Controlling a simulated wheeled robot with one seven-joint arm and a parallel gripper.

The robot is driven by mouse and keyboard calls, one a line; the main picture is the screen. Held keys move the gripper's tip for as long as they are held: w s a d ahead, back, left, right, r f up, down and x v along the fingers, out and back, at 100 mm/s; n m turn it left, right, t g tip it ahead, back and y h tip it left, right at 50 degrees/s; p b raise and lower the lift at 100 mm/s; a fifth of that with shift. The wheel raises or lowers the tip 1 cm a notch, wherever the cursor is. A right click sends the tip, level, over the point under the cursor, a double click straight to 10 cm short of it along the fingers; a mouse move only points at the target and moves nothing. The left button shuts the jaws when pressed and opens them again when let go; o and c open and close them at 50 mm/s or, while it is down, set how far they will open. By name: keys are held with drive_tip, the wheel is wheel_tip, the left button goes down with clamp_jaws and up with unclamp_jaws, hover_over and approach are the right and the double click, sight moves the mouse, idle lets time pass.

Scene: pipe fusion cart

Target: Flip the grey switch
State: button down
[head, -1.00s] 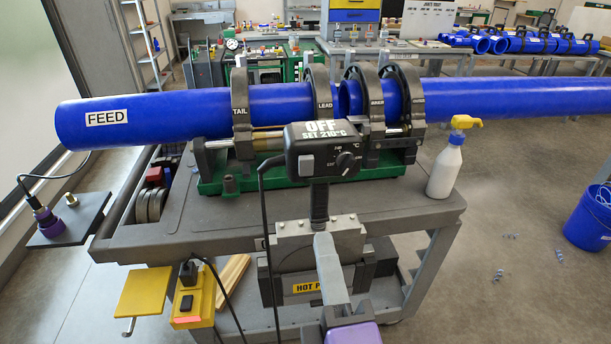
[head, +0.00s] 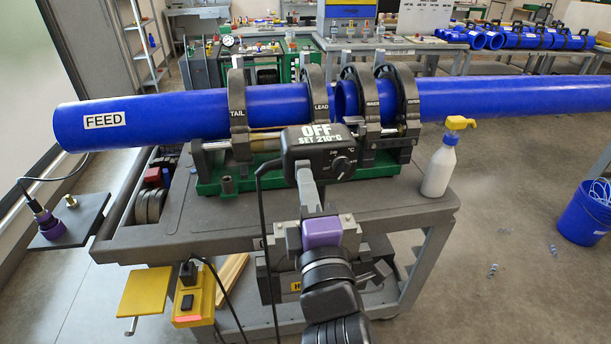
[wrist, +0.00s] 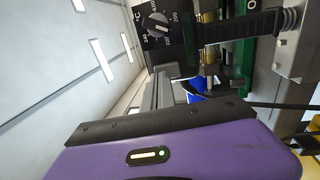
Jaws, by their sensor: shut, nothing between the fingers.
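The dark control box (head: 318,148) of the hot plate stands at the cart's front, its top reading OFF and SET 210°C. Its round dial (head: 341,167) shows in the head view and also in the wrist view (wrist: 157,27). The grey switch, left of the dial, is hidden behind my gripper in the head view, and I cannot make it out in the wrist view. My gripper (head: 304,172) is shut and empty, its tips at the left of the box's front face. I cannot tell whether they touch the switch.
A blue pipe marked FEED (head: 150,120) lies clamped above the cart (head: 240,225). A black cable hangs left of the control box. A white spray bottle (head: 438,172) stands at the cart's right. A yellow socket box (head: 196,300) is at the front left.

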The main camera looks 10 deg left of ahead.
drive_tip(key=shift+w+a+r, duration=0.1)
drive_tip(key=shift+w+a, duration=0.05)
drive_tip(key=shift+w, duration=0.35)
drive_tip(key=shift+r+p, duration=0.15)
drive_tip(key=shift+p, duration=0.2)
drive_tip(key=shift+w+r+g+p, duration=0.15)
drive_tip(key=shift+r+g+p, duration=0.15)
drive_tip(key=shift+p, duration=0.65)
drive_tip(key=p, duration=0.4)
drive_tip(key=shift+w+a+r+g, duration=0.1)
drive_tip(key=shift+w+r+g, duration=0.15)
drive_tip(key=shift+w+g, duration=0.15)
drive_tip(key=shift+f, duration=0.3)
